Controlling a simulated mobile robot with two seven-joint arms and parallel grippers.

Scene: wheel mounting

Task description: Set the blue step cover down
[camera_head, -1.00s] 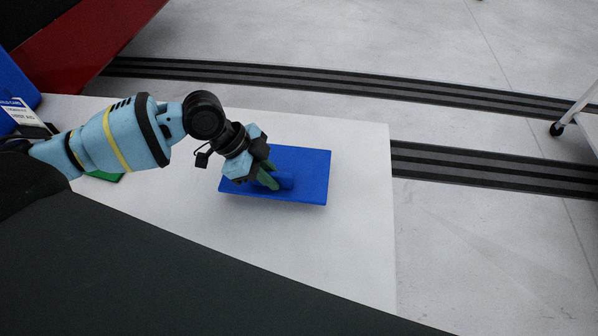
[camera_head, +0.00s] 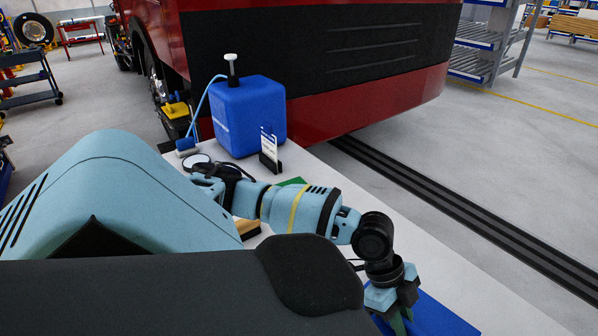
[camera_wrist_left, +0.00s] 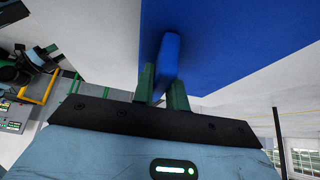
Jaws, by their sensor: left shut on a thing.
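The blue step cover (camera_head: 432,316) is a flat blue panel, cut off by the bottom edge of the head view. In the left wrist view its flat face (camera_wrist_left: 240,35) fills the top right, with a raised blue handle (camera_wrist_left: 167,62). My left gripper (camera_wrist_left: 164,88) is shut on that handle, one green finger on each side. In the head view the left gripper (camera_head: 398,318) is at the bottom edge, at the cover's left part. Whether the cover touches the white table (camera_head: 480,290) cannot be told. My right gripper is in neither view.
A blue canister (camera_head: 248,115) with a hose and a small card holder (camera_head: 269,152) stand at the table's far end. A green item (camera_head: 291,182) lies behind my arm. A red vehicle (camera_head: 330,60) stands beyond. The table's right strip is bare.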

